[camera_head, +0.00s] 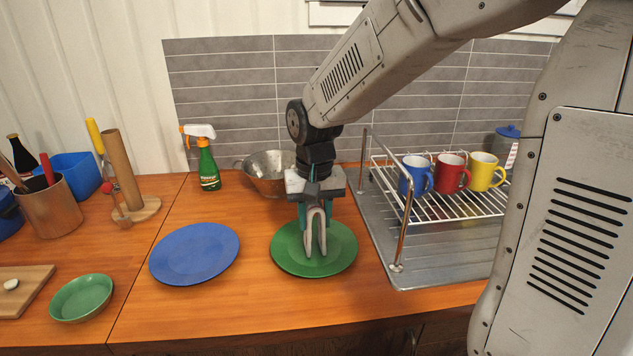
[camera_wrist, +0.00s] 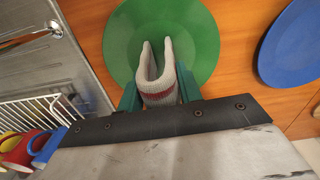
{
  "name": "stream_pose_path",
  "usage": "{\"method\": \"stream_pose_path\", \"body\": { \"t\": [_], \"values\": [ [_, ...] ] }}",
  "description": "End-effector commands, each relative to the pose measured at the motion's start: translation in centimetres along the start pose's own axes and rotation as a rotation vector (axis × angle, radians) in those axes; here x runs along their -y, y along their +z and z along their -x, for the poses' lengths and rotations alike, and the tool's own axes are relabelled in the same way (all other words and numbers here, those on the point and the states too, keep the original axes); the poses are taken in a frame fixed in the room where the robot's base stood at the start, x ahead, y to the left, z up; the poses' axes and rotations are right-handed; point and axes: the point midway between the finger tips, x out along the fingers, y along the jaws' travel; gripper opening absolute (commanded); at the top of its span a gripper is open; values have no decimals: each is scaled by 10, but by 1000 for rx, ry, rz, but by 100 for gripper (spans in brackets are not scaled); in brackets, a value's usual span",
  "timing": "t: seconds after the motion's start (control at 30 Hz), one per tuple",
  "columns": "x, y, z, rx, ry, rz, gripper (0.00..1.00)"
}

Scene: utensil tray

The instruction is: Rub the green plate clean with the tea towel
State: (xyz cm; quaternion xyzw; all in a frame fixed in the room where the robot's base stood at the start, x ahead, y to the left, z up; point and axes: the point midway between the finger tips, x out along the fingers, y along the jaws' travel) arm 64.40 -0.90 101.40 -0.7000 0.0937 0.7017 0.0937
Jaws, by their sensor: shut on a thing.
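The green plate (camera_head: 340,260) lies flat on the wooden counter, between the blue plate and the dish rack. It also shows in the wrist view (camera_wrist: 200,35). My gripper (camera_head: 315,215) is over the plate, pointing down, shut on the folded tea towel (camera_head: 316,232). The towel is pale grey with a dark red stripe, seen in the wrist view (camera_wrist: 158,80). Its folds hang down between the fingers over the plate's middle. Whether the towel's lower edge touches the plate I cannot tell. I see no clear mark on the visible part of the plate.
A blue plate (camera_head: 195,254) lies to the left, and a green bowl (camera_head: 82,297) farther left. A metal colander (camera_head: 266,174) and green spray bottle (camera_head: 207,165) stand behind. The dish rack (camera_head: 440,206) with blue, red and yellow mugs is close on the right.

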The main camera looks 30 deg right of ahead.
Motion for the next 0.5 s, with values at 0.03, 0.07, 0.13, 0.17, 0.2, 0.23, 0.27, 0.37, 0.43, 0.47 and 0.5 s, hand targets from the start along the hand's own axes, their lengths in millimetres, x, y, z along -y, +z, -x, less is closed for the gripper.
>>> {"method": "stream_pose_path", "body": {
  "t": [0.03, 0.07, 0.13, 0.17, 0.2, 0.23, 0.27, 0.37, 0.43, 0.47, 0.5],
  "values": [
    [-2, -1, 0, -1, 0, 2, 12],
    [-4, -1, 0, 0, 0, 5, 12],
    [-7, -2, -1, -1, 0, 9, 12],
    [-8, -3, -2, -1, 0, 11, 12],
    [-10, -4, 1, -2, -1, 13, 12],
    [-12, -4, 1, -1, 0, 16, 12],
    [-11, -4, 4, -2, -1, 17, 12],
    [-11, -4, 20, -5, -2, 17, 12],
    [-11, -4, 25, -4, -1, 17, 12],
    [-11, -4, 28, -3, -1, 17, 12],
    [-11, -4, 31, -3, -1, 16, 12]
  ]
}}
